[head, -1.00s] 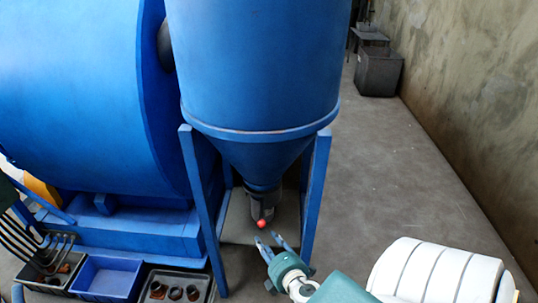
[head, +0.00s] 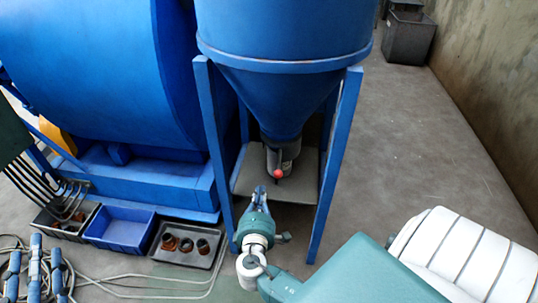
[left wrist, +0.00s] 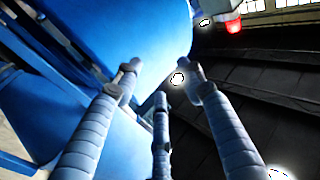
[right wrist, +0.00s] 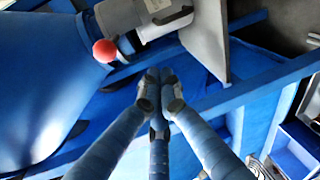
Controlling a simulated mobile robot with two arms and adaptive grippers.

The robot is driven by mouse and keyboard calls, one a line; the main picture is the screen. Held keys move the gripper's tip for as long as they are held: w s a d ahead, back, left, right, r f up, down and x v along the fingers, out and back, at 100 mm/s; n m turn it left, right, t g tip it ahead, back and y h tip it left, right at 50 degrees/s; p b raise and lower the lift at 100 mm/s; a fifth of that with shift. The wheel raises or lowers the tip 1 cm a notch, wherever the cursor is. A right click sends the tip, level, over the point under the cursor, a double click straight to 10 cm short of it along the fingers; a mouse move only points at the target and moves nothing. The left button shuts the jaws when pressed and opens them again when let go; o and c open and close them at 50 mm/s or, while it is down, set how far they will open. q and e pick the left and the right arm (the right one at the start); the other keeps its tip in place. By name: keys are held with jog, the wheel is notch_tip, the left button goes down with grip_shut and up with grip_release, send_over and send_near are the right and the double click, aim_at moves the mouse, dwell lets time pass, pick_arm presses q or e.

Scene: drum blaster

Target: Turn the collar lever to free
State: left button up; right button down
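The collar (head: 288,152) is a grey cylinder under the blue hopper cone. Its lever has a red ball end (head: 278,174) on the near side. In the right wrist view the red ball (right wrist: 104,50) is up and left of my fingertips, beside the collar (right wrist: 130,16). My right gripper (head: 260,192) is below and left of the ball in the head view, apart from it. Its fingers (right wrist: 160,90) are drawn together with nothing visible between them. My left gripper (head: 37,262) is at the lower left, fingers spread and empty, also in the left wrist view (left wrist: 165,85).
Blue hopper legs (head: 335,165) stand either side of the collar, with a grey plate (head: 250,172) below it. A blue bin (head: 120,226) and a grey tray (head: 186,243) with rusty rings lie on the floor to the left. Floor right of the hopper is clear.

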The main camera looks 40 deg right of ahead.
pick_arm(q)
notch_tip(320, 180, down, 10)
jog(key=g+b, duration=0.1)
jog(key=b, duration=0.4)
pick_arm(e)
jog(key=a+r+m+g+h, duration=0.2)
jog(key=a+r+m+h, duration=0.15)
jog(key=a+h, duration=0.2)
pick_arm(q)
notch_tip(320, 180, up, 11)
jog(key=s+t+h+b, duration=0.1)
jog(key=s+t, duration=0.1)
jog(key=t, duration=0.3)
jog(key=shift+s+d+h+b, duration=0.2)
jog(key=shift+s+h+b, duration=0.1)
jog(key=shift+b, duration=0.1)
pick_arm(e)
jog(key=w+d, duration=0.2)
jog(key=d, duration=0.8)
jog(key=shift+w+d+r+y, duration=0.25)
jog(key=shift+w+y, duration=0.1)
jog(key=shift+y, duration=0.1)
pick_arm(q)
jog(key=shift+f, duration=0.1)
